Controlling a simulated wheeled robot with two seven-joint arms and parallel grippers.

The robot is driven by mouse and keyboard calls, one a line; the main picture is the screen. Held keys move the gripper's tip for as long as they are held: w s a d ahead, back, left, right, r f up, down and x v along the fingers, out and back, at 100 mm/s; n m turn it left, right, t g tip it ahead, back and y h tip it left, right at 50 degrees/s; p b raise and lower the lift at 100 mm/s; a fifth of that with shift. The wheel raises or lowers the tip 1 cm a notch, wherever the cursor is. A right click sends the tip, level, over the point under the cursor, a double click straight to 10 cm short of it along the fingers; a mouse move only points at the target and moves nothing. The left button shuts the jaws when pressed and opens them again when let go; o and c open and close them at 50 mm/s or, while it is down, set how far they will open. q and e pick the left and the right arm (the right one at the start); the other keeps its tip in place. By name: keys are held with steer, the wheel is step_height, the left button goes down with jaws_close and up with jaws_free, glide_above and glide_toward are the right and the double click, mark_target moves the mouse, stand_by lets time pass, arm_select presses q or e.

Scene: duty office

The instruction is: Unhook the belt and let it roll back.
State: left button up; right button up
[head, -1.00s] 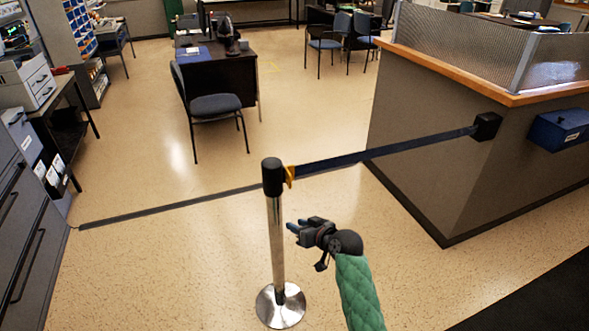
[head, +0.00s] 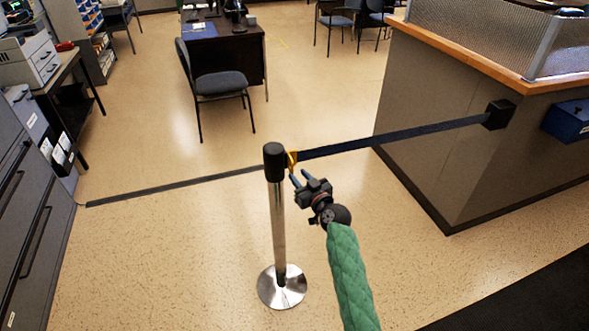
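The dark blue belt (head: 400,136) runs taut from a black wall box (head: 499,114) on the counter's side to the post (head: 278,225). The post stands upright on a round chrome base (head: 282,287). My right gripper (head: 297,179) is just below and right of the clip, its two fingers apart and pointing up toward it. I see nothing between the fingers; whether a fingertip touches the clip is unclear. My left gripper is out of view.
Grey cabinets (head: 30,240) stand at left. A chair (head: 221,87) and desk are behind. The floor between is open.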

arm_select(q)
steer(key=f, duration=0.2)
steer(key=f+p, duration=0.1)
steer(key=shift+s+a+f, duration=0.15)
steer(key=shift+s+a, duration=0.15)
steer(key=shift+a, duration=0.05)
arm_select(e)
steer(key=x, duration=0.3)
steer(key=shift+w+a, duration=0.1)
steer(key=shift+w, duration=0.25)
steer(key=shift+f, duration=0.1)
jaws_close()
